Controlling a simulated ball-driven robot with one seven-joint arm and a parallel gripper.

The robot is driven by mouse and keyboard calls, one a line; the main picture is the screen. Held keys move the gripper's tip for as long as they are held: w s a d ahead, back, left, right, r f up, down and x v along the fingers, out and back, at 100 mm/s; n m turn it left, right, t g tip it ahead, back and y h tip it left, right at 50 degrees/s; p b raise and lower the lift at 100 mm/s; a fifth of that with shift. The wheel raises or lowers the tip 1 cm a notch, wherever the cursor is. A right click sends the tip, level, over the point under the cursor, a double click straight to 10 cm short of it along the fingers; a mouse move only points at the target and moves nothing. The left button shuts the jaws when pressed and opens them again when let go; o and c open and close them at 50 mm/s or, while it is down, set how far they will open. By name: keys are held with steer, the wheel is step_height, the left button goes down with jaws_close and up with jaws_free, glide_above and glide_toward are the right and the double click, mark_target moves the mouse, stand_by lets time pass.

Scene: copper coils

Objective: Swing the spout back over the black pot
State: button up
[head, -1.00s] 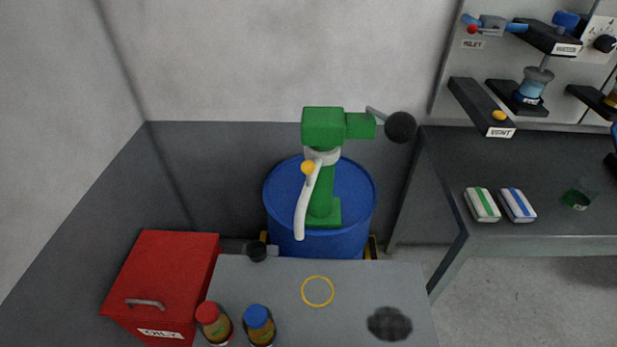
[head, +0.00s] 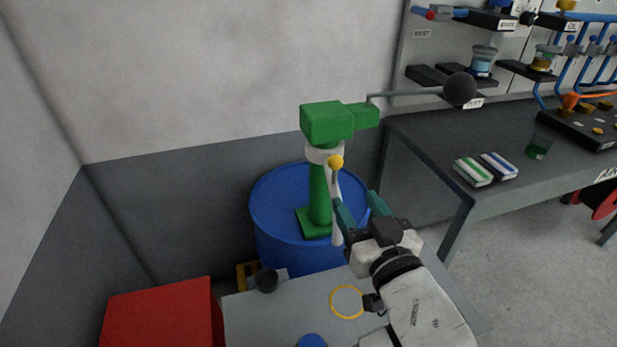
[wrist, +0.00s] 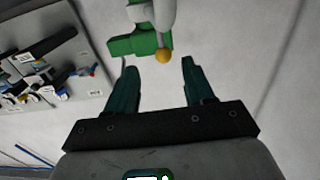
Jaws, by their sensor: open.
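The white spout (head: 336,205) hangs from a green pump (head: 319,180) on a blue drum (head: 285,230). It carries a yellow knob (head: 335,162), and its lower end points down toward the grey table. My gripper (head: 358,203) is open and empty, just right of the spout's lower part and below the knob in the head view. In the wrist view the knob (wrist: 163,57) appears between the fingertips (wrist: 159,67), seemingly beyond them. The black pot (head: 266,281) sits at the table's back left, left of the spout.
A yellow ring (head: 347,302) lies on the table (head: 260,315), near my arm. A red box (head: 165,320) stands at left. A black-ball pump handle (head: 460,90) reaches right. A workbench (head: 430,150) with two striped packs stands right.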

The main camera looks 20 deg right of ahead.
mark_target(335, 172)
steer(key=w+p, duration=0.1)
steer(key=w, duration=0.9)
steer(key=shift+w+r+p, duration=0.1)
steer(key=shift+w+p, duration=0.2)
steer(key=shift+w, duration=0.1)
steer(key=shift+c, duration=0.3)
jaws_close()
